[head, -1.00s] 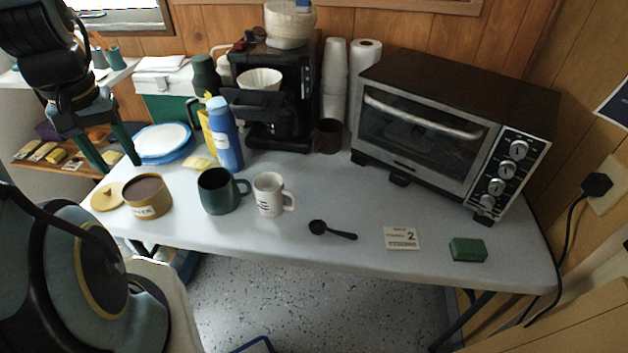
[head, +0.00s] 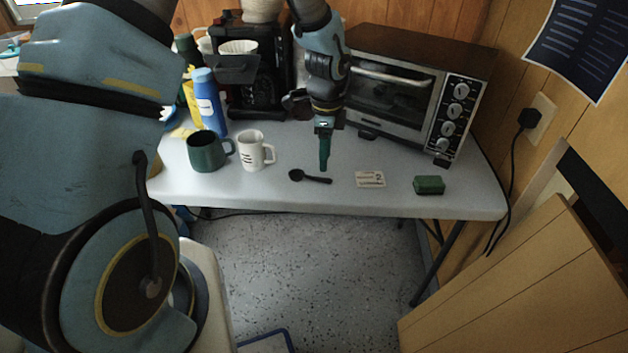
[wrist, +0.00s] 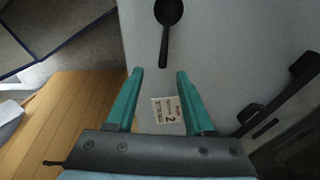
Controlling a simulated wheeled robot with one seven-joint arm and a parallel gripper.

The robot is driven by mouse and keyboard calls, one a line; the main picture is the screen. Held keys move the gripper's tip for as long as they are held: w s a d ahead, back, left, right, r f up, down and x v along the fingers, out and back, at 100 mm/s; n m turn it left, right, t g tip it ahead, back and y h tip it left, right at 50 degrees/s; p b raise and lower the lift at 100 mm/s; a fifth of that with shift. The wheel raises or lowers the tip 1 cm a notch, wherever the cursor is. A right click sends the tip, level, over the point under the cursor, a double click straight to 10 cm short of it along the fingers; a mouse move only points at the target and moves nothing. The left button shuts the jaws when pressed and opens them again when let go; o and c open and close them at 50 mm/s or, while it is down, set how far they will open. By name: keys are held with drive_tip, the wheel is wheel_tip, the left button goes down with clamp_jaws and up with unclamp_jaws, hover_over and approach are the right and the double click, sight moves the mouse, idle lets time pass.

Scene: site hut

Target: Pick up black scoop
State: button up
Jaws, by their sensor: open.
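The black scoop (head: 309,176) lies flat on the white table (head: 250,190) near its front edge, its bowl to the left and handle to the right. In the wrist view the scoop (wrist: 168,14) is at the top, its handle pointing down between my fingers' line. My gripper (head: 324,168) hangs over the table beside the handle end. In the wrist view my gripper (wrist: 160,72) has its two green fingers apart, with nothing held between them. The scoop is ahead of the fingertips, apart from them.
A white mug (head: 252,152) and a green mug (head: 206,150) stand left of the scoop. A small card (head: 369,179) and a green block (head: 429,185) lie to the right. The toaster oven (head: 400,95) and coffee maker (head: 262,85) stand behind.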

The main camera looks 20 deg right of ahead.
sight(322, 178)
drive_tip(key=shift+w+a+f+p, duration=0.15)
drive_tip(key=shift+f+p, duration=0.2)
drive_tip(key=shift+f, duration=0.8)
drive_tip(key=shift+w+d+f+p, duration=0.15)
drive_tip(key=shift+f+p, duration=0.2)
drive_tip(key=shift+f, duration=0.75)
drive_tip(key=shift+w+a+f+p, duration=0.15)
drive_tip(key=shift+f+p, duration=0.2)
drive_tip(key=shift+f, duration=0.8)
clamp_jaws()
